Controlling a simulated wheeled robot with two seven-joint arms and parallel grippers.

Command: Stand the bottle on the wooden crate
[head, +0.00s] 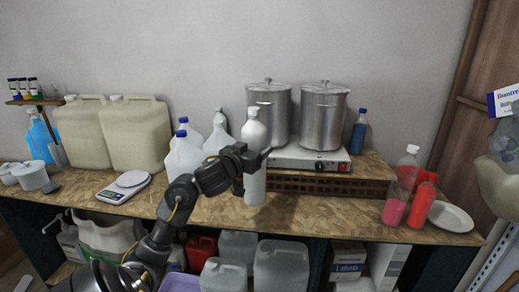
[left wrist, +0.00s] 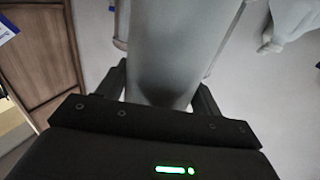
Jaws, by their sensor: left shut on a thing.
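A white bottle (head: 254,186) with a white cap is upright in my left gripper (head: 257,158), gripped around its middle. In the left wrist view the pale bottle (left wrist: 170,45) fills the space between the two fingers. The wooden crate (head: 325,186) is a low, dark brown slatted box at the back of the bench, with a hotplate on its top. The bottle is in front of the crate's left end and hides part of it. I cannot tell whether its base touches the bench. My right gripper is not in view.
Two steel pots (head: 323,118) stand on the hotplate (head: 300,160). A blue-capped bottle (head: 359,133) is at the crate's right end, where some top is bare. White jugs (head: 185,155) stand left of the bottle. Red bottles (head: 420,202) and a plate (head: 451,217) are right.

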